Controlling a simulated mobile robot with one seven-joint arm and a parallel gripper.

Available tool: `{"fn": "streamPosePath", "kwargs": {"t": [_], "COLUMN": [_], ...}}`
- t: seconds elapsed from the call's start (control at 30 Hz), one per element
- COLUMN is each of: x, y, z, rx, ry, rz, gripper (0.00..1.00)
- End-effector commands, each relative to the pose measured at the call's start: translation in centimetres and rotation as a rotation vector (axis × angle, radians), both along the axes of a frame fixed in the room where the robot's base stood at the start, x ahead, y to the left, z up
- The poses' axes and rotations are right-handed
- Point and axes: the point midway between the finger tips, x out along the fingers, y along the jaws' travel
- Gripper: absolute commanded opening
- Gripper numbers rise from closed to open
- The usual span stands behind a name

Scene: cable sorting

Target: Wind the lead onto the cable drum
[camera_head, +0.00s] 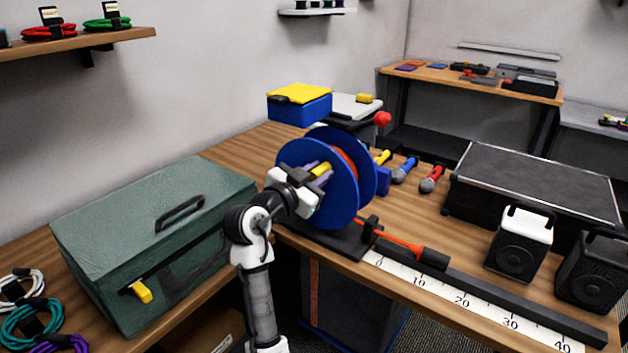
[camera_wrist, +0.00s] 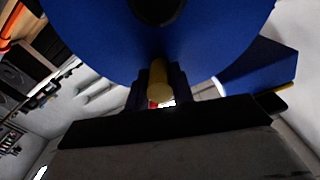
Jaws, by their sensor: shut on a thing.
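The cable drum (camera_head: 345,207) has two blue round flanges and stands on a black base on the bench. Orange-red lead shows wound between the flanges. The lead (camera_head: 398,242) runs from the drum's low right side to a black and red plug end (camera_head: 431,257) by the ruler. My gripper (camera_head: 315,175) is at the drum's near face, shut on the yellow crank handle (camera_head: 321,169). In the wrist view the handle (camera_wrist: 159,82) sits between the two fingers, below the hub, with the blue flange (camera_wrist: 100,40) filling the top.
A green case (camera_head: 150,240) stands left of the drum. A ruler strip (camera_head: 470,304) lies along the front edge. Speakers (camera_head: 519,241), a black flight case (camera_head: 535,185) and microphones (camera_head: 431,179) are to the right. A blue box with a yellow lid (camera_head: 299,108) is behind.

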Motion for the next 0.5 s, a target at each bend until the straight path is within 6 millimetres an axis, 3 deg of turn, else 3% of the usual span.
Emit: {"fn": "streamPosePath", "kwargs": {"t": [0.03, 0.5], "x": [-0.2, -1.7], "y": [-0.2, -2.1], "z": [-1.0, -3.4], "rx": [0.029, 0.382], "ry": [-0.023, -0.28], "rz": [0.001, 0.001], "gripper": [0.0, 0.0]}}
